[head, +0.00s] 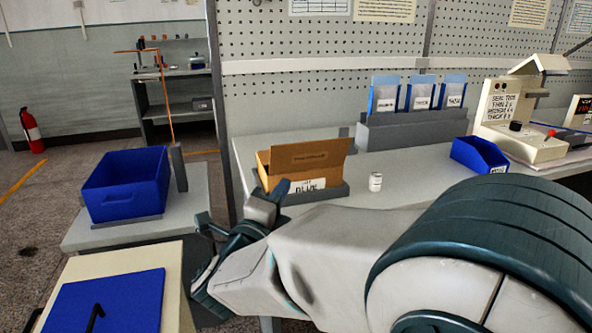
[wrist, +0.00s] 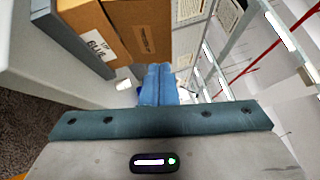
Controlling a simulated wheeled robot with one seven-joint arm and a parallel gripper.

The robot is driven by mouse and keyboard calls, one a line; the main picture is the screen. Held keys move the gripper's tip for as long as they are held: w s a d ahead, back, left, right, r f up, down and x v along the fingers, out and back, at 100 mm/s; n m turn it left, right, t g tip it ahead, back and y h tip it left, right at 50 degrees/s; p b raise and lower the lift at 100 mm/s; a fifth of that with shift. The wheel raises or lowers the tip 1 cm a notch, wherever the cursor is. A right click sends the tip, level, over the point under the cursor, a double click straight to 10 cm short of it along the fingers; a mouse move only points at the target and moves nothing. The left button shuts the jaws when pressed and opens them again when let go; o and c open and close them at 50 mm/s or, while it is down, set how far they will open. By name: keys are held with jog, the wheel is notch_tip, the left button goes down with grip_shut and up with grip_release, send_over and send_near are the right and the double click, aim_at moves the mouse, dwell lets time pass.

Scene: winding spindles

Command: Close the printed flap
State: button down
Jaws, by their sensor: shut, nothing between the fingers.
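A brown cardboard box (head: 262,172) sits in a grey holder (head: 330,196) on the bench, with a white label reading BLUE on its front. Its printed flap (head: 312,156) stands raised along the far side, with small dark print on its face. The flap also shows in the wrist view (wrist: 146,38), with the box label (wrist: 98,43) to its left. My gripper (head: 276,188) is in front of the box's left part and hides some of it. In the wrist view its fingers (wrist: 158,84) are together and empty, apart from the flap.
A small white jar (head: 375,182) stands right of the box. Behind it, a grey rack (head: 415,130) holds labelled pouches. A small blue bin (head: 478,154) and a cream machine (head: 515,120) stand further right. A large blue bin (head: 122,186) is at left.

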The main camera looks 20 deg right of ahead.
jog(key=s+m+g+h, duration=0.2)
jog(key=m, duration=0.1)
send_near(317, 143)
jog(key=w+d, duration=0.2)
jog(key=d, duration=0.2)
jog(key=shift+w+d+r+h, duration=0.2)
jog(key=shift+w+r+h, duration=0.1)
jog(key=shift+w+r, duration=0.4)
jog(key=shift+w+f, duration=0.1)
